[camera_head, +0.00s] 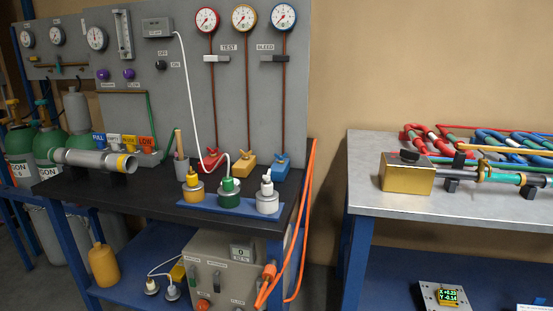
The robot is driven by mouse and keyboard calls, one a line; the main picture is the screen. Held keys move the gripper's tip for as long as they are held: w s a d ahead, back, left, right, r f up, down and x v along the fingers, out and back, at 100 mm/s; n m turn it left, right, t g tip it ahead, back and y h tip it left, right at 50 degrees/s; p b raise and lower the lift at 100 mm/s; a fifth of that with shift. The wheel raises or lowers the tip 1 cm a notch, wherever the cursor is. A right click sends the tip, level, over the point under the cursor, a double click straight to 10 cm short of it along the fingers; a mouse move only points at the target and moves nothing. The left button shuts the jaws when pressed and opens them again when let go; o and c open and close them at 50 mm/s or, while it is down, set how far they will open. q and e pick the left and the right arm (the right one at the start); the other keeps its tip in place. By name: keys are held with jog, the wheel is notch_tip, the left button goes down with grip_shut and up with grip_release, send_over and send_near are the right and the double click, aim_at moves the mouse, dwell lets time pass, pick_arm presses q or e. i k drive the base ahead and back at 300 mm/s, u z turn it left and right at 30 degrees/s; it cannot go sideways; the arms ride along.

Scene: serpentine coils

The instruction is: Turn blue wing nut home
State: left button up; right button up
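Three small coloured fittings stand in a row at the foot of the grey panel, under the copper lines from the gauges. The blue fitting (282,170) is the rightmost, below the blue-rimmed gauge (284,17). Neither of my grippers shows in the head view.
A blue tray (215,203) with three capped canisters stands in front of the fittings on the black bench. An orange hose (309,200) hangs at the bench's right edge. A metal table (400,205) with coils stands to the right, across a gap.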

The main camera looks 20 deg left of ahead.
aim_at(281, 157)
jog(key=z, duration=1.15)
jog(key=i, duration=0.65)
jog(key=u, duration=1.05)
